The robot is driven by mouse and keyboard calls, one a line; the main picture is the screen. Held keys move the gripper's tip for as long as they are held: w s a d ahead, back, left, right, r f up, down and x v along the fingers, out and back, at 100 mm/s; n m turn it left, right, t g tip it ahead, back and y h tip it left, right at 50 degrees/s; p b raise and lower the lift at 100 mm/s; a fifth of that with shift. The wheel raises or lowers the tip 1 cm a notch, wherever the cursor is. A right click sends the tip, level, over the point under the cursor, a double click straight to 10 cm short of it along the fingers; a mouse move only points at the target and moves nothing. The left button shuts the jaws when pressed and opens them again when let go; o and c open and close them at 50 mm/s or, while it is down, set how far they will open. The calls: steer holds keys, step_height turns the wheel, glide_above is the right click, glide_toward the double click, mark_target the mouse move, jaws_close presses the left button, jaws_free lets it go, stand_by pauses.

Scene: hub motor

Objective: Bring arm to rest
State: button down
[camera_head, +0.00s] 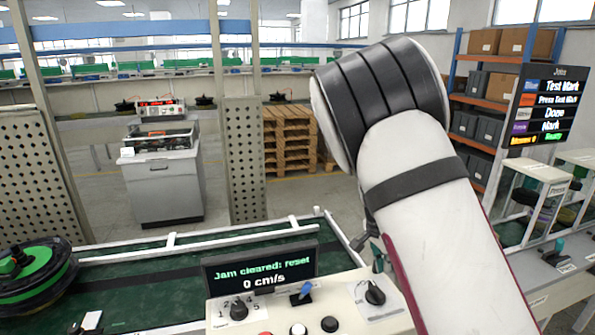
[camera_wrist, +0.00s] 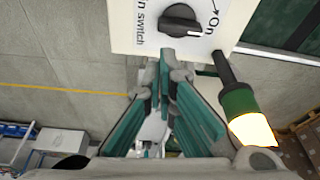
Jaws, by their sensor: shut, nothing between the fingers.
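My arm, white with dark bands, reaches up across the right half of the head view, and its lower part covers the right end of the control panel. In the wrist view my gripper (camera_wrist: 166,56) is shut and empty, its teal fingers together. The fingertips are just below a black rotary knob (camera_wrist: 181,20) on a white switch plate (camera_wrist: 128,28) marked "On". Whether they touch the plate, I cannot tell. In the head view my gripper is mostly hidden behind my arm.
A display (camera_head: 262,270) reads "Jam cleared: reset, 0 cm/s" above the control panel (camera_head: 270,315) with knobs and buttons.

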steer(key=s+a+r+n+t+y+b, duration=0.1)
steer(key=s+a+r+n+y, duration=0.2)
steer(key=s+r, duration=0.45)
steer(key=s+a+r+n+t+y+b, duration=0.1)
steer(key=s+a+r+n, duration=0.1)
steer(key=s+r+n, duration=0.5)
steer(key=s+a+r+n+t+h+b, duration=0.1)
steer(key=s+r+n, duration=0.3)
steer(key=s, duration=0.9)
steer(key=shift+a+r+t, duration=0.35)
steer(key=shift+r+t, duration=0.35)
steer(key=shift+r, duration=0.25)
steer(key=shift+s+a, duration=0.1)
